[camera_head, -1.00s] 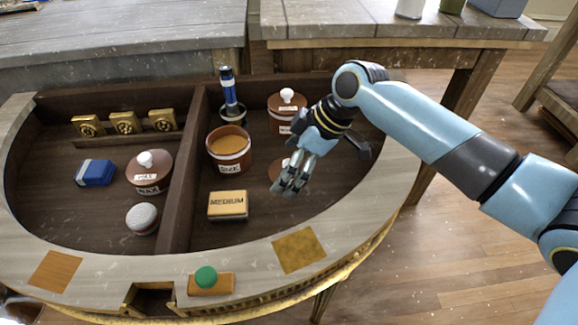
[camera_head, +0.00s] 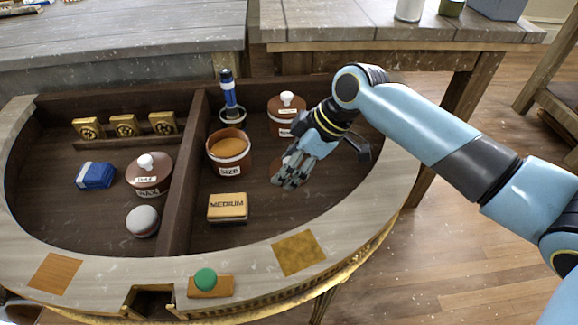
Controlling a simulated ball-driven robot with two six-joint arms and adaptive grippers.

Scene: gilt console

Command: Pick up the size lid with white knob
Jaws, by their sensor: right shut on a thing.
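The brown size lid (camera_head: 278,171) lies mostly behind my right gripper in the right compartment, and only part of its edge shows. Its white knob is hidden by the fingers. My right gripper (camera_head: 284,182) reaches down from the right and is shut on the lid, likely at the knob. I cannot tell whether the lid is clear of the compartment floor. The open size jar (camera_head: 229,158), brown with a white label and orange-brown contents, stands just left of the gripper. My left gripper is not in view.
Two lidded brown jars with white knobs stand at the back right (camera_head: 287,115) and in the left compartment (camera_head: 150,175). A medium block (camera_head: 228,207) lies in front of the size jar. A dark wooden divider (camera_head: 184,180) separates the compartments. A blue-handled tool (camera_head: 229,95) stands behind.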

